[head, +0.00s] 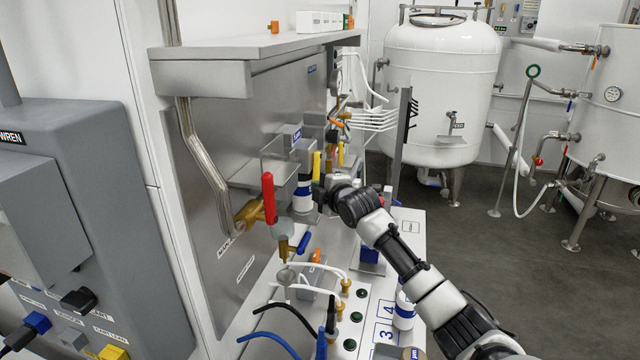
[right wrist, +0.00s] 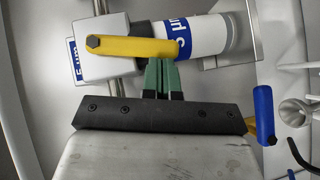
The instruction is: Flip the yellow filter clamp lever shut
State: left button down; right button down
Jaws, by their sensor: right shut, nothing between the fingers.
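The yellow filter clamp lever (right wrist: 133,47) lies across the grey filter head (right wrist: 105,62) and the blue-banded white 5 µm cartridge (right wrist: 205,36) in the right wrist view. In the head view the lever (head: 316,165) stands roughly upright above the white and blue cartridge (head: 303,193). My right gripper (right wrist: 164,64) is shut and empty. Its green fingertips are right beside the lever's lower edge in the wrist view; I cannot tell whether they touch. In the head view my right wrist partly hides the filter. My left gripper is not in view.
A red-handled valve (head: 269,198) stands left of the filter. A blue lever (head: 303,243) and several hoses are below it. A steel shelf (head: 250,50) overhangs the panel. White tanks (head: 440,85) stand behind, with open floor (head: 510,260) at right.

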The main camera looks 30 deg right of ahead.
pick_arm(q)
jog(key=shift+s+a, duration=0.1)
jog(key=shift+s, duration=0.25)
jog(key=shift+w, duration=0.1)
